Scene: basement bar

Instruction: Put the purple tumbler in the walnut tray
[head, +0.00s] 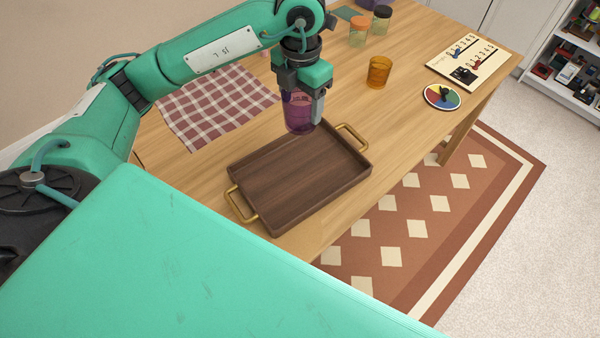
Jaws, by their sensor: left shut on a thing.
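The purple tumbler (298,117) is see-through and looks upright. My left gripper (301,102) points down and is shut on it, with its fingers at the tumbler's sides. The tumbler appears over the far edge of the walnut tray (300,180); the gap below it cannot be judged from this one view. The tray is dark brown, rectangular and empty, with a brass handle at each end. It lies on the wooden table near its front edge. My right gripper is out of view.
An orange tumbler (378,72) stands behind the tray to the right. Beyond are jars (359,31), a colour-wheel disc (442,96) and a number board (469,62). A checked cloth (215,106) lies to the left. Bare table (412,125) shows right of the tray.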

